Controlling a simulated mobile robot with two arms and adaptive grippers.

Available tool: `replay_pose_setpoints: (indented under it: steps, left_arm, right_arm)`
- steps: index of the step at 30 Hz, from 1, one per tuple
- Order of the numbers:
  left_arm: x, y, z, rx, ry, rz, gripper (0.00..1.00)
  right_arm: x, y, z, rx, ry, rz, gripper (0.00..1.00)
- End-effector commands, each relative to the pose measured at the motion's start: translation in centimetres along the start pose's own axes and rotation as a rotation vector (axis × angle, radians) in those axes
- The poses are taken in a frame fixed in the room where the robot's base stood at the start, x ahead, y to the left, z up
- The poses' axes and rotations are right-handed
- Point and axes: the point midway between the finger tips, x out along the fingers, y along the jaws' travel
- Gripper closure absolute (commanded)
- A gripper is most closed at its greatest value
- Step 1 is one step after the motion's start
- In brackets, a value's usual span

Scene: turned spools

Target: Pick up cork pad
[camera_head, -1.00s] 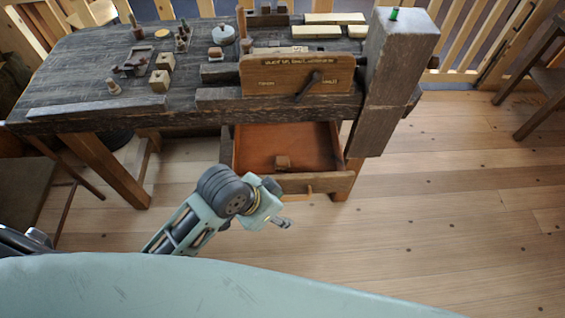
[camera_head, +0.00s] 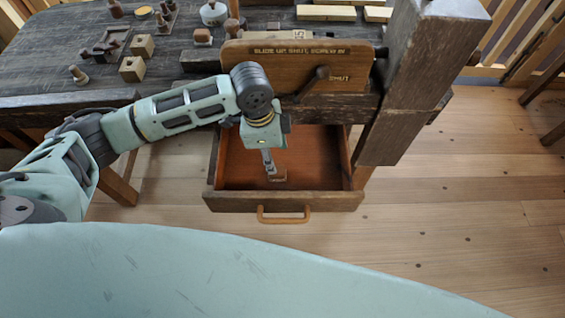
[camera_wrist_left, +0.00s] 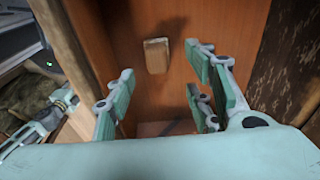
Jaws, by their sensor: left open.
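A small tan-brown block, which looks like the cork pad (camera_wrist_left: 156,55), lies on the floor of the open drawer (camera_head: 283,202). In the head view the pad (camera_head: 279,177) is partly hidden behind my left gripper (camera_head: 268,164). My left gripper points down into the drawer, open and empty. In the left wrist view the pad shows beyond the fingertips, between the two sides of the gripper, and looks apart from them. My right gripper is not in view.
The drawer has a front handle (camera_head: 284,215) and side walls close around my gripper. Above it are the workbench (camera_head: 50,55), a wooden board with lettering (camera_head: 300,50) and a thick post (camera_head: 420,80). Blocks and turned pieces stand on the bench.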

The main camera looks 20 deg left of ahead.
Motion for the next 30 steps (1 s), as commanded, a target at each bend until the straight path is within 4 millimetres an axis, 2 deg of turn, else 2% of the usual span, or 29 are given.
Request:
replay_pose_setpoints:
  steps: [2, 4, 9, 13, 17, 19, 24, 28, 30]
  left_arm:
    - [0.7, -0.1, 0.2, 0.0, -0.003, 0.001, 0.52]
    - [1.2, 0.0, 0.2, 0.0, -0.005, 0.003, 0.52]
    - [3.1, 0.0, 0.1, -0.001, -0.004, 0.003, 0.52]
    - [4.8, 0.2, -0.1, 0.0, -0.004, 0.004, 0.52]
    - [6.8, 0.2, -0.2, 0.0, -0.004, 0.003, 0.52]
    - [7.5, 0.2, -0.2, -0.001, -0.003, 0.002, 0.52]
    - [8.0, 0.1, -0.2, 0.001, -0.003, -0.001, 0.52]
    - [8.0, 0.2, -0.2, 0.001, -0.003, 0.0, 0.52]
    - [7.9, 0.2, -0.2, 0.001, -0.003, 0.0, 0.58]
  right_arm:
    - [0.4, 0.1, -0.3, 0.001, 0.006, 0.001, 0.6]
    - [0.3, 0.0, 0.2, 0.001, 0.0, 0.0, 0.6]
    - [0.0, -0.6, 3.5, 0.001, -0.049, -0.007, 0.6]
    - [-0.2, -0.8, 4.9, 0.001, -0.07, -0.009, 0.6]
    - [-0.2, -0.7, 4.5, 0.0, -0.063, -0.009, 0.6]
    - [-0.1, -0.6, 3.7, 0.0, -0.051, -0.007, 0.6]
    - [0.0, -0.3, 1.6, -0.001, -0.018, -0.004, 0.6]
    - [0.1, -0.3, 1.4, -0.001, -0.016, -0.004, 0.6]
    - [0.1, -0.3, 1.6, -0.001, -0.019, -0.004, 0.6]
